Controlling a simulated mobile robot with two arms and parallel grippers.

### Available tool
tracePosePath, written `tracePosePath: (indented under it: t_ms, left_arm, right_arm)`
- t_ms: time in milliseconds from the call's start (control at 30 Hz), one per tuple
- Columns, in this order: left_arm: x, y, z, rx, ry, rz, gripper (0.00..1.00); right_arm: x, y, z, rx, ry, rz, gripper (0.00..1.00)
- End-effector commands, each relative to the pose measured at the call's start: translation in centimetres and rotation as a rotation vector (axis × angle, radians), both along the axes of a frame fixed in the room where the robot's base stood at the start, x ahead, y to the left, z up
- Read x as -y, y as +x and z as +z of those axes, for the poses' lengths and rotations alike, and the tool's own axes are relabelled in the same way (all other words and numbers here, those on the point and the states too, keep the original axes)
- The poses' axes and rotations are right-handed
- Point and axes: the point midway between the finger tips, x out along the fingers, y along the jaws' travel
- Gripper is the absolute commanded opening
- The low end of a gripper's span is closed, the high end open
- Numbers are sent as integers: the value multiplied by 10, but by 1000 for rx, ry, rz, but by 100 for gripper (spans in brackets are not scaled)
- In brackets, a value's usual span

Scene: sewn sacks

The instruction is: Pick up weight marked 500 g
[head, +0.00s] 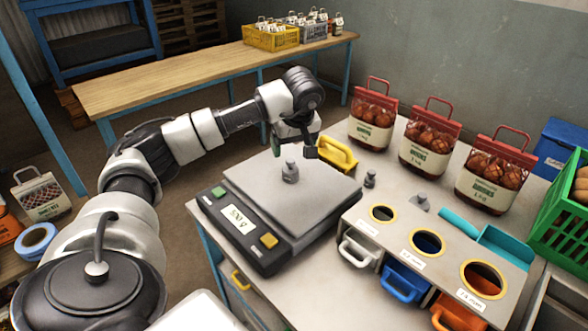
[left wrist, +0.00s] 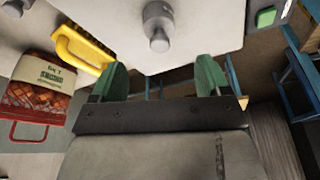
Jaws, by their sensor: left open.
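A grey metal weight (head: 290,173) stands upright on the plate of the scale (head: 325,205); the scale's display seems to read 500 g. The marking on the weight is too small to read. The weight also shows in the left wrist view (left wrist: 158,28), beyond the fingertips. My left gripper (head: 292,146) is above the far edge of the scale plate, behind the weight and apart from it. Its green fingers (left wrist: 160,78) are spread with nothing between them. Two smaller weights, one dark (head: 370,179) and one grey (head: 420,203), stand right of the scale. My right gripper is not in view.
A yellow-handled thing (head: 338,153) lies close behind the scale, near my left gripper. Several red-topped sacks (head: 372,120) stand along the back. A holed sorting box (head: 425,245) stands at the front right, and a green crate (head: 563,225) at the far right.

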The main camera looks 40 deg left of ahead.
Motion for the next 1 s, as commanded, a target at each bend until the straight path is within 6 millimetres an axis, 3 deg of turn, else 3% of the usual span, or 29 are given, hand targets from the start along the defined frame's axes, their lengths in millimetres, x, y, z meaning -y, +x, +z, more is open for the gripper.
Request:
tracePosePath:
  t_ms: [100, 433, 700, 1000]
  left_arm:
    - [-5, 2, -20, -5, -2, 1, 77]
    - [-11, 6, -50, -3, -5, -2, 77]
    - [-19, 10, -86, -1, -5, -2, 77]
    - [-20, 11, -91, 1, -5, -2, 74]
  right_arm:
    - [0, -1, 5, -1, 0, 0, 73]
    - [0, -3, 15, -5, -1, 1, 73]
    - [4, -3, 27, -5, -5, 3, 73]
    - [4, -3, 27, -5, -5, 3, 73]
